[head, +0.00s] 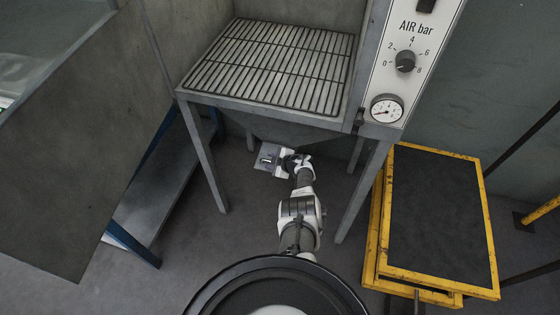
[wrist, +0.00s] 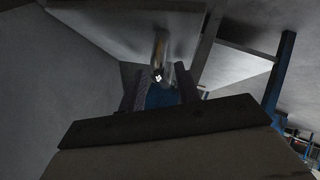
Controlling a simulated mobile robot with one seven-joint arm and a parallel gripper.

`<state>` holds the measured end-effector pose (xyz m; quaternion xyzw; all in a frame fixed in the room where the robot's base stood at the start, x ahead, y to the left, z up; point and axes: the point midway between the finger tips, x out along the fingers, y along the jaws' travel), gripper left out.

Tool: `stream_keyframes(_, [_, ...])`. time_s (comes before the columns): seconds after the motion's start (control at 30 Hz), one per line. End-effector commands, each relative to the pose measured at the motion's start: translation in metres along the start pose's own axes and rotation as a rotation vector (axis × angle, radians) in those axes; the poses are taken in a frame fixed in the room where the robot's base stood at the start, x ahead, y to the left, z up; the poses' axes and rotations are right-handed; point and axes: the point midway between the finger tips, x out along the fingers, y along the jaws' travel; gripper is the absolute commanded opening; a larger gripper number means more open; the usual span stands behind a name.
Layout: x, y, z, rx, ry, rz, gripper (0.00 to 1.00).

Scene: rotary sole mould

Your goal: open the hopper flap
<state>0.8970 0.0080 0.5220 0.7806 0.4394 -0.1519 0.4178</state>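The hopper (head: 290,131) is the dark sloping shape under the grated cabinet; most of it is hidden in the head view. Its flap cannot be made out there. In the wrist view, pale grey sloping panels (wrist: 120,35) fill the upper part. A short metal bar (wrist: 160,55) with a bright end hangs in front of my gripper (wrist: 158,88). The two dark fingers stand apart on either side of the bar's lower end, with a blue surface (wrist: 160,97) behind. Contact cannot be told. In the head view my gripper (head: 268,157) is low under the cabinet, between its front legs.
The cabinet's grate (head: 270,65) lies above my arm. Its front legs (head: 203,155) stand left and right of the arm. A blue-framed bench (head: 155,190) is at left, a yellow-edged platform (head: 435,220) at right. The control panel (head: 405,60) has a knob and gauge.

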Motion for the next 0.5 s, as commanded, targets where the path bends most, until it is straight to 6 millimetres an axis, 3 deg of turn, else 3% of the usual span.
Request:
stream_keyframes(0.4, [-0.058,0.004,-0.005,0.003,0.0,0.001,0.33])
stream_keyframes(0.5, [-0.057,0.0,0.004,-0.003,0.001,0.003,0.33])
